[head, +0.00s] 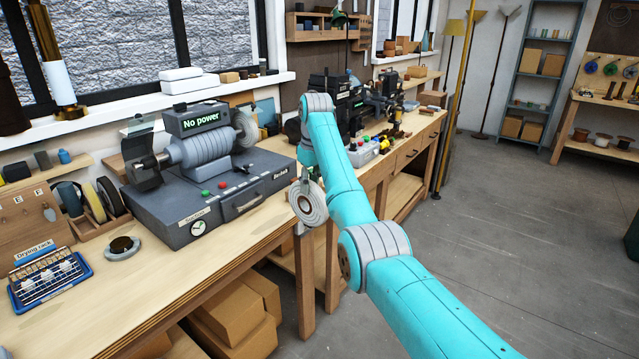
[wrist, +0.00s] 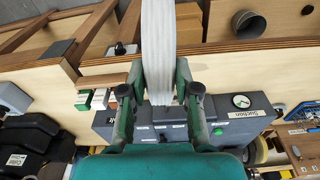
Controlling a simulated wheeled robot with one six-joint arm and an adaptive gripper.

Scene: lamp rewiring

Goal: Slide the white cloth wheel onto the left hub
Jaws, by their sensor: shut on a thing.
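The white cloth wheel (wrist: 158,45) stands edge-on between the two fingers of my gripper (wrist: 156,92), which is shut on it. In the head view a pale ringed disc (head: 308,203), apparently this wheel, hangs beside my arm at the bench's front edge. My fingers are not clear there. The grey motor (head: 198,148) stands on a dark base on the bench, with "No power" on its display. The left hub (head: 147,165) sticks out of the motor's left end beside a dark tilted guard. It looks bare and is well apart from the wheel.
A pale wheel (head: 245,130) sits at the motor's right end. A round grey dish (head: 122,248) and a blue drying rack (head: 48,277) lie on the bench at left. Wheels stand in a wooden holder (head: 92,203). Cardboard boxes (head: 235,308) fill the space under the bench.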

